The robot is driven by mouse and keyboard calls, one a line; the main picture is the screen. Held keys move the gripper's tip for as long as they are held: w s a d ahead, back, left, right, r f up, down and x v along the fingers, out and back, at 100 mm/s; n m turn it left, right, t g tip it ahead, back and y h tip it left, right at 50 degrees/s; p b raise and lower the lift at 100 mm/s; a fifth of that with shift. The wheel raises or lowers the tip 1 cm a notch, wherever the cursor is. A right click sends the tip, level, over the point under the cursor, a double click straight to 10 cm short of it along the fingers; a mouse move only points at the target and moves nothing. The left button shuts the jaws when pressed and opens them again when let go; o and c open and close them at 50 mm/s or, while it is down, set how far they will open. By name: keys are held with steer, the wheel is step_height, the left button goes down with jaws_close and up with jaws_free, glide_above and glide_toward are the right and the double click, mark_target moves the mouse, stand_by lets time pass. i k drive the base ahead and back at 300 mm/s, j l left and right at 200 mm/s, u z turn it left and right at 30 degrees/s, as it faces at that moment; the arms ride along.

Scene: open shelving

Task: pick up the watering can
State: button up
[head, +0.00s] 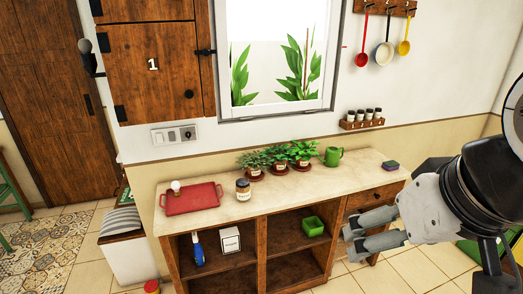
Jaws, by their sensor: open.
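A small green watering can (333,156) stands upright on the pale top of the wooden shelf unit (285,198), toward its right half and near the wall. It is just right of several potted plants. My gripper (347,243) is at the lower right, in front of the unit's right end. Its grey fingers point left and are open, with nothing seen between them. The gripper is apart from the watering can, nearer to me and lower in the picture.
Potted herbs (277,158) stand close to the can's left. A sponge (390,166) lies to its right. A jar (243,189) and a red tray (191,199) are farther left. A spice rack (362,124) is on the wall above. The counter front between jar and sponge is clear.

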mark_target(332, 157)
steer(key=i+l, duration=0.65)
steer(key=l, duration=0.15)
steer(key=i+l+z, duration=0.1)
steer(key=i+l, duration=0.5)
steer(key=l, duration=0.2)
